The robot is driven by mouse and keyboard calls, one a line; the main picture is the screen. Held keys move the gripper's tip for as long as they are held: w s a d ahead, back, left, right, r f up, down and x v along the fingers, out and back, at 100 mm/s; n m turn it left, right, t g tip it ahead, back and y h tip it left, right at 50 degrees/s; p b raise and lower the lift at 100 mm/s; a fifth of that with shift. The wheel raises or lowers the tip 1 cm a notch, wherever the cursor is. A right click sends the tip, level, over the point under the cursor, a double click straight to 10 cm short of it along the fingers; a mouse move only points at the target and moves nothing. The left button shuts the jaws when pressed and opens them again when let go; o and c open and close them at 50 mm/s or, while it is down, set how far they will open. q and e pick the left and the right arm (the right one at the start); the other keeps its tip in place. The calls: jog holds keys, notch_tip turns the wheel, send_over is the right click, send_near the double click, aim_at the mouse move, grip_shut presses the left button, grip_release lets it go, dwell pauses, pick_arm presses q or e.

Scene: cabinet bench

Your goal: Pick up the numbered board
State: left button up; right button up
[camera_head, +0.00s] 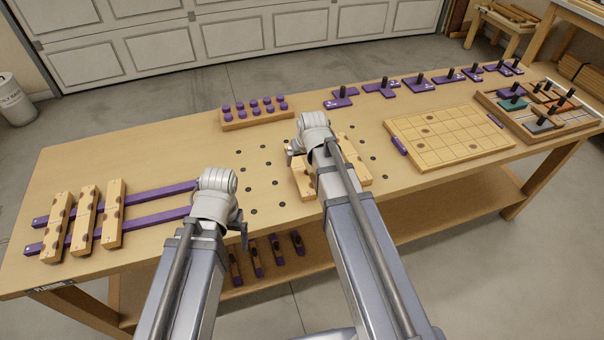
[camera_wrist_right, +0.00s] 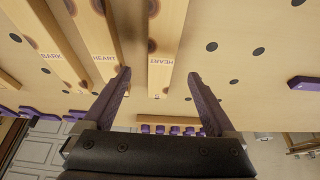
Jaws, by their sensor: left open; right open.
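Several light wooden boards with dark scorched spots lie side by side on the bench under my right gripper (camera_wrist_right: 158,74). In the right wrist view, one board (camera_wrist_right: 168,35) marked HEART lies between the spread fingers; its lower end carries a small mark too small to read. Another HEART board (camera_wrist_right: 90,30) and a BARK board (camera_wrist_right: 38,45) lie to its left. In the head view these boards (camera_head: 358,168) are partly hidden by my right arm. I cannot tell which board is numbered. My right gripper is open and empty above them. My left gripper (camera_head: 244,236) is open near the front edge.
Three wooden blocks (camera_head: 84,216) rest across two purple bars (camera_head: 150,219) at left. A purple-pegged rack (camera_head: 255,114), a gridded board (camera_head: 450,137), purple clamps (camera_head: 380,89) and a tool tray (camera_head: 540,108) stand behind and right. Dark holes dot the bench (camera_head: 190,150).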

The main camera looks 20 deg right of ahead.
aim_at(299, 168)
jog(key=shift+b+x, duration=0.7)
jog(key=shift+x, duration=0.4)
jog(key=shift+f, duration=0.15)
jog(key=b+x, duration=0.5)
jog(key=shift+a, duration=0.15)
grip_shut()
